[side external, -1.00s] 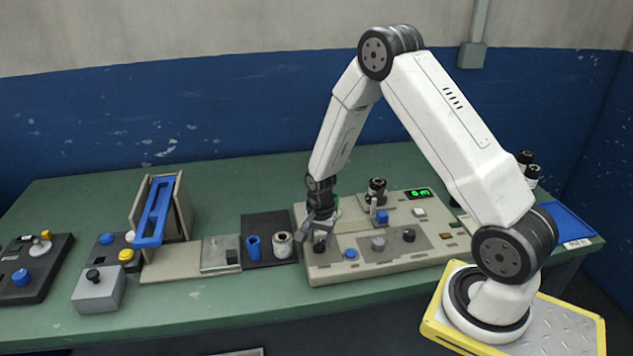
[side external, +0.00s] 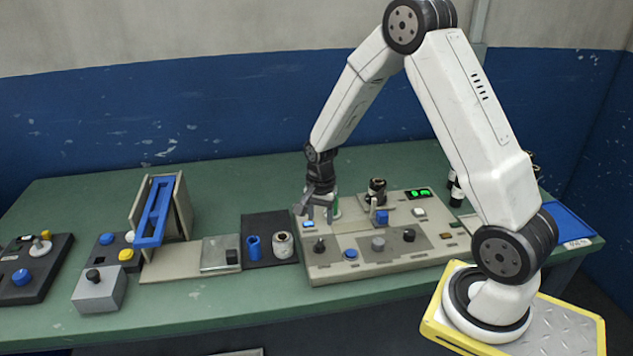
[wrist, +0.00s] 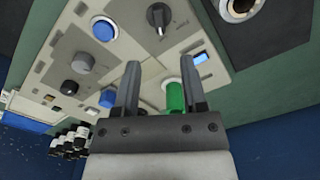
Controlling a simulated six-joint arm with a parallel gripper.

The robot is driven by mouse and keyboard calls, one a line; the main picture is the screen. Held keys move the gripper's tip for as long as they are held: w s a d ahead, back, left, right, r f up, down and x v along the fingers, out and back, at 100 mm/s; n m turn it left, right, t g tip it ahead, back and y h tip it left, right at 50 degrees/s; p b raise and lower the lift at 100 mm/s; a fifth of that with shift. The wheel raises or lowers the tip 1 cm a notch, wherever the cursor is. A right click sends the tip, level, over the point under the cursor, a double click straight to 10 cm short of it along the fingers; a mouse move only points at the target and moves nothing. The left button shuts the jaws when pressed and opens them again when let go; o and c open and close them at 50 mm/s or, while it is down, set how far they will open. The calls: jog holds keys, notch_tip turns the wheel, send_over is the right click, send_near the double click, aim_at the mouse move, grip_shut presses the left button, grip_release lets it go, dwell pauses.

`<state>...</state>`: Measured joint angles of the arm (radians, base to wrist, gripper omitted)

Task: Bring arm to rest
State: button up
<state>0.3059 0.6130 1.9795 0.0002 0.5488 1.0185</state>
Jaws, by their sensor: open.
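My gripper (side external: 318,205) is above the left end of the beige control panel (side external: 340,270), pointing down. In the wrist view its two fingers (wrist: 163,82) stand apart with nothing held between them. A green cylindrical part (wrist: 176,97) of the panel shows between and beyond the fingers. The wrist view also shows a black knob (wrist: 158,17) and blue buttons, the larger one (wrist: 104,29) near the top. My gripper appears clear of the panel's knobs and buttons.
A blue-framed stand (side external: 154,213) and a grey box (side external: 98,290) are further left. A blue tray (side external: 565,223) is at the right.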

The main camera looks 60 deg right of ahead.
jog(key=shift+s+a+r+n, duration=0.15)
jog(key=shift+a+r+n, duration=0.2)
jog(key=shift+a+n, duration=0.05)
jog(key=s+a+r+n+t, duration=0.2)
jog(key=s+a+r+n, duration=0.5)
jog(key=s+a+n, duration=0.3)
jog(key=a+n, duration=0.1)
jog(key=n, duration=0.3)
jog(key=shift+s+a+r+t, duration=0.25)
jog(key=shift+s+r+t, duration=0.05)
jog(key=shift+r, duration=0.1)
